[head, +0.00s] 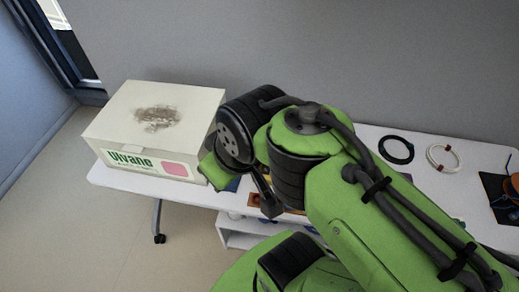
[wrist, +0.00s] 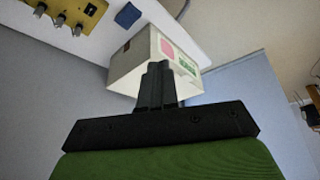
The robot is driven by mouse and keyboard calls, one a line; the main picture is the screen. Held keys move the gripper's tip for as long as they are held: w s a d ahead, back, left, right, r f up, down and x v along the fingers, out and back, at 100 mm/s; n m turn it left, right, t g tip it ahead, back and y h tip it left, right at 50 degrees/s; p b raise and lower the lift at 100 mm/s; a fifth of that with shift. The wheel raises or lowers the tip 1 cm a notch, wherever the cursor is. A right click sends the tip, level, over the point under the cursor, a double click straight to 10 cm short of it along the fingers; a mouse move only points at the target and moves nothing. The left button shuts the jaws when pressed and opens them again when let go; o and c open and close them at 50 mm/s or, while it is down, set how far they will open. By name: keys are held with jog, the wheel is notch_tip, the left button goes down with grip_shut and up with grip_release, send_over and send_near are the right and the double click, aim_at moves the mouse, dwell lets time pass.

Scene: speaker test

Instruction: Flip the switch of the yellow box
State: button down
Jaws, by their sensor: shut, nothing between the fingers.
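The yellow box (wrist: 57,24) shows at the upper left of the wrist view, cut off by the picture edge. It has several grey knobs along one side and a small dark rectangular part (wrist: 90,9) that may be the switch. In the head view my arm hides most or all of it. My gripper (wrist: 158,68) is shut with its fingers together and empty. In the wrist view the fingers point at the white carton, with the yellow box off to the left. In the head view my gripper (head: 270,208) hangs near the table's front edge.
A large white carton (head: 113,122) stands on the left of the white table (head: 185,190). A small blue item (wrist: 127,15) lies between carton and yellow box. A black cable coil (head: 382,151) and a white coil (head: 429,157) lie on the right. A wall runs behind.

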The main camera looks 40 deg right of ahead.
jog(key=w+d+f+n+g+b, duration=0.1)
jog(key=w+d+f+n+b, duration=0.15)
jog(key=w+d+f, duration=0.45)
jog(key=w+d+f+n+y+b, duration=0.1)
jog(key=w+d+f+n+b, duration=0.1)
jog(key=d+f, duration=0.4)
jog(key=w+d+f+n+g+y+b, duration=0.1)
jog(key=d+f+b, duration=0.3)
jog(key=d, duration=0.9)
notch_tip(320, 180, down, 3)
jog(key=shift+w+r+n, duration=0.2)
jog(key=shift+w+n, duration=0.25)
jog(key=shift+w, duration=0.1)
